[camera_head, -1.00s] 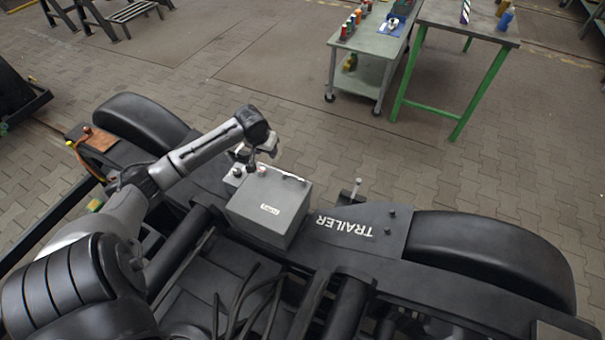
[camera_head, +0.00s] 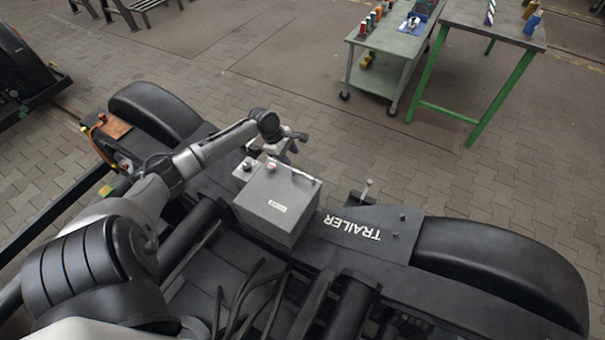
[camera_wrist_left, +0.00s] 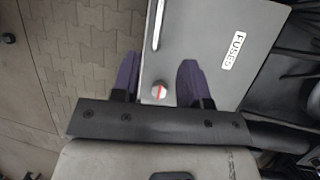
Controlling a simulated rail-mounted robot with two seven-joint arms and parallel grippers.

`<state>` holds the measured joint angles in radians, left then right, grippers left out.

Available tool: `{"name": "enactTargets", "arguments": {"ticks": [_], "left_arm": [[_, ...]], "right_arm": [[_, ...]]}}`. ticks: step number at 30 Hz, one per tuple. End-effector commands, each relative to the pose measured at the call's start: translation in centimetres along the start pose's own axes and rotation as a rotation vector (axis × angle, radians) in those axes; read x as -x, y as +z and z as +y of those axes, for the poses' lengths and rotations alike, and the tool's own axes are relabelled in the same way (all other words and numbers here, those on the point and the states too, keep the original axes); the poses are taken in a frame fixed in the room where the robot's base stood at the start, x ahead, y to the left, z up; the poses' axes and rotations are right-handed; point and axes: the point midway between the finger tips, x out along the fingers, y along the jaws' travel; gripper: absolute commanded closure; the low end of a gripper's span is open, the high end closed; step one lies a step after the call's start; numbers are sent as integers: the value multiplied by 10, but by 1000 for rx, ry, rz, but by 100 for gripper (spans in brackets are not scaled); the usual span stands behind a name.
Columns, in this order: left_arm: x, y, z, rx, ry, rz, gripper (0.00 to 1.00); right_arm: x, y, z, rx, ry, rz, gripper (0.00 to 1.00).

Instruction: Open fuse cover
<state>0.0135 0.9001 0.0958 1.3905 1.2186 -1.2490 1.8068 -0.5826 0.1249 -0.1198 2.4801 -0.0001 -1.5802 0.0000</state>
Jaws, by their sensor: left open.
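The grey fuse box (camera_head: 262,218) stands on the dark bogie frame, its lid seemingly shut. A pale bar handle (camera_head: 306,177) runs along one lid edge and also shows in the wrist view (camera_wrist_left: 158,25). A red-and-white knob (camera_wrist_left: 159,90) sits near a lid corner. My left gripper (camera_head: 290,149) is open at the box's far edge. In the wrist view its purple fingers (camera_wrist_left: 158,77) lie either side of the box edge near the knob; contact cannot be told. My right gripper is not in view.
A small grey box (camera_head: 246,170) with a dark knob adjoins the fuse box. The "TRAILER" plate (camera_head: 385,222) and a black wheel cover (camera_head: 500,265) lie to the right. A trolley (camera_head: 388,45) and green-legged table (camera_head: 490,30) stand behind, with clear paving between.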

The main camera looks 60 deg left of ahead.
Motion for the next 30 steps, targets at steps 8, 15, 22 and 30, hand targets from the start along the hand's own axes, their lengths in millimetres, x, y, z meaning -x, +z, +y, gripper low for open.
{"name": "enactTargets", "arguments": {"ticks": [8, 15, 22, 30], "left_arm": [[-57, -1, -1, -2, 0, -2, 59], [-90, -1, 0, -1, 1, 0, 59], [-106, 0, 0, -3, 0, -1, 59], [-108, 0, 0, -3, 0, 1, 59]], "right_arm": [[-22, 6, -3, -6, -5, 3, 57], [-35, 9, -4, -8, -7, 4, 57], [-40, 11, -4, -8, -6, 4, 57], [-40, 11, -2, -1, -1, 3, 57]]}}
